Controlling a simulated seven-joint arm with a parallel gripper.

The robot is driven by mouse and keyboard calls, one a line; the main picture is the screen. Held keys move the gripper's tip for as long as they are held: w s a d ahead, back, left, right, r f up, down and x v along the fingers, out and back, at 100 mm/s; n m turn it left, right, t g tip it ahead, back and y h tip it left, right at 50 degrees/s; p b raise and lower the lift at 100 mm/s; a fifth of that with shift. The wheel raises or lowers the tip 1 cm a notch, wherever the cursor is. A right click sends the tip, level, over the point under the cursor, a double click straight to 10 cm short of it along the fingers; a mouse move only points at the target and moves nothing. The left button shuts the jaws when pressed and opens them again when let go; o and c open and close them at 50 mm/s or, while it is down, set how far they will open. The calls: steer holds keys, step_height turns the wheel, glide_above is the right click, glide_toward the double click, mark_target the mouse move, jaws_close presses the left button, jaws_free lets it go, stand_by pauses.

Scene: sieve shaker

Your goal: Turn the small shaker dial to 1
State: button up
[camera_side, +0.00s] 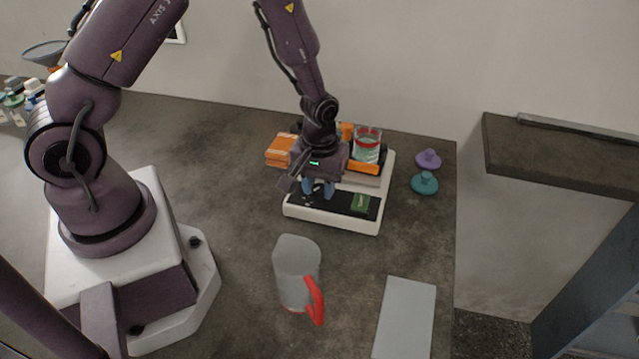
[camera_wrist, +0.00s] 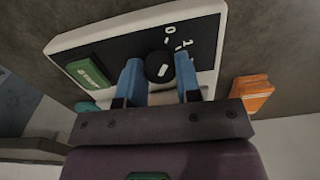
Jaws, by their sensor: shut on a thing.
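The shaker (camera_side: 331,216) is a white machine with a black front panel, standing on the table in the side view. Its small black dial (camera_wrist: 159,67) shows in the wrist view, with a white mark on its face. The labels 0 and 1 are printed on the panel beside the dial. My gripper (camera_side: 318,187) is over the panel, its blue fingers pointing down. In the wrist view my gripper (camera_wrist: 160,75) has one finger on each side of the dial and is shut on it. The fingers hide part of the panel.
A glass beaker with a red band (camera_side: 367,146) stands on the shaker between orange clamps. Purple (camera_side: 428,158) and teal (camera_side: 424,183) knobbed pieces lie to the right. A clear jug with a red handle (camera_side: 297,275) is in front.

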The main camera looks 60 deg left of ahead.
mark_target(319, 188)
steer(key=m, duration=0.3)
steer(key=shift+m, duration=2.1)
steer(key=o, duration=0.9)
step_height(319, 188, up, 13)
